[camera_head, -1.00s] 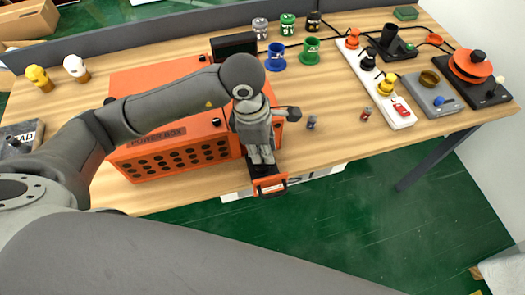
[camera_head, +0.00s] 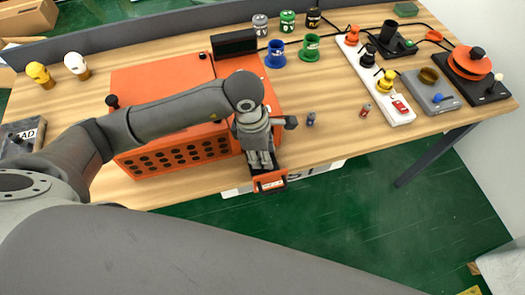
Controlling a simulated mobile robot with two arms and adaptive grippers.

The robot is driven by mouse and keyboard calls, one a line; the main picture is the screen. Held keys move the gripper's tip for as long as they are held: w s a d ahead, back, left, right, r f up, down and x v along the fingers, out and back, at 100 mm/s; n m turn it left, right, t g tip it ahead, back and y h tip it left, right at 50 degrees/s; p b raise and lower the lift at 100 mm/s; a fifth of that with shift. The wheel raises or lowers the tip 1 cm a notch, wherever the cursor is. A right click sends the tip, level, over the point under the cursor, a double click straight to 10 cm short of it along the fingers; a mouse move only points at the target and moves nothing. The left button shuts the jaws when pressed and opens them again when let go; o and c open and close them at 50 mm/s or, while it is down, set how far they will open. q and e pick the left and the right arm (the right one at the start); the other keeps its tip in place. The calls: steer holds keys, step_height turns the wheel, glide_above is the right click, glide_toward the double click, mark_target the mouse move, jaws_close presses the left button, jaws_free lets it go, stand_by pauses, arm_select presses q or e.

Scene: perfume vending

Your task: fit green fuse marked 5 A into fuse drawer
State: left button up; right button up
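The orange fuse drawer (camera_head: 270,182) is pulled out at the front right of the orange power box (camera_head: 170,85), past the table's front edge. My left gripper (camera_head: 262,163) points down over the drawer's dark inner part. It hides the inside of the drawer and whatever is between its fingers, so its opening cannot be made out. No green fuse shows. A small blue-grey fuse (camera_head: 311,119) and a small red fuse (camera_head: 366,110) stand on the table to the right. Their markings are too small to read. My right gripper is not in view.
A white power strip (camera_head: 402,112) with coloured plugs lies at the right, beside a grey device (camera_head: 430,92). Blue (camera_head: 275,56) and green (camera_head: 309,47) cups stand at the back. Bare wood lies around the two small fuses.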

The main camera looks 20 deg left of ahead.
arm_select(q)
steer(key=shift+o, duration=0.4)
steer(key=shift+r+p, duration=0.5)
steer(key=shift+p, duration=0.05)
step_height(320, 180, up, 12)
steer(key=a+b, duration=0.1)
steer(key=b, duration=0.2)
steer(key=shift+s+a+f, duration=0.2)
steer(key=shift+a, duration=0.2)
